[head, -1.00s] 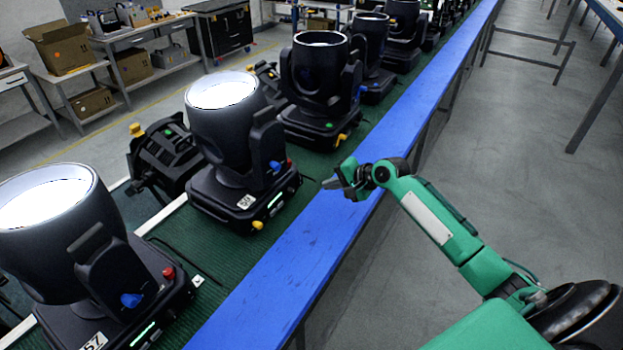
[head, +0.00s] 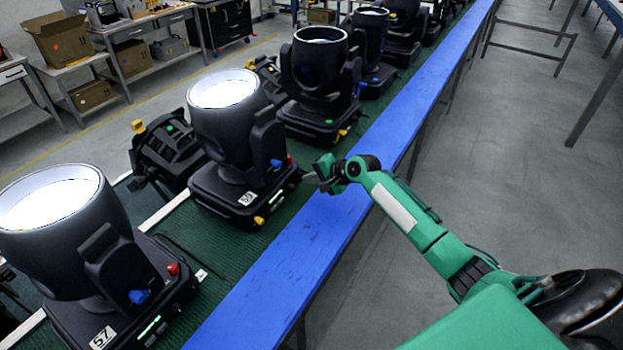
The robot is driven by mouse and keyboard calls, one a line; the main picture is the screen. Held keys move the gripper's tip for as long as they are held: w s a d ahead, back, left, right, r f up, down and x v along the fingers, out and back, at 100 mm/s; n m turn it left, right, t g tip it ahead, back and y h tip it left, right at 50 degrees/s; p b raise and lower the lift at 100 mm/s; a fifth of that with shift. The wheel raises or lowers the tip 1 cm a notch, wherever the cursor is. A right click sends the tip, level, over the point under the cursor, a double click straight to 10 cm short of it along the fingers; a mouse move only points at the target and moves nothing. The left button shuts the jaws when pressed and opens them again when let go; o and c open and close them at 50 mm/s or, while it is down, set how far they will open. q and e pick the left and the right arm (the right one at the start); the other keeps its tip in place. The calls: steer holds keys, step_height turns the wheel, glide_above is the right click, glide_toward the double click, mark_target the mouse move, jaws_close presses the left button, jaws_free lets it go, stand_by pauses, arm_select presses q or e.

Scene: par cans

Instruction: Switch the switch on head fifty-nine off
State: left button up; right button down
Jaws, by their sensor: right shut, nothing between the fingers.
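Head fifty-nine (head: 228,130) is a black moving light with a lit white lens, on the green conveyor left of centre. The switch itself is too small to make out. My right gripper (head: 312,178) is shut and empty, its tips close to the right side of that base; whether they touch it I cannot tell. My left gripper is not in view.
Head 57 (head: 58,225), also lit, stands nearer at the left. Another head (head: 318,85) stands behind, with several more beyond. A blue rail (head: 290,265) borders the conveyor. A black device (head: 168,150) lies left of head fifty-nine.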

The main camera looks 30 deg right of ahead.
steer(key=shift+w+a+f+b, duration=0.1)
steer(key=shift+f+b, duration=0.35)
steer(key=shift+b, duration=0.05)
steer(key=shift+r+p, duration=0.3)
steer(key=shift+r, duration=0.2)
steer(key=shift+w+r+p, duration=0.1)
steer(key=shift+r+p, duration=0.65)
steer(key=shift+p, duration=0.15)
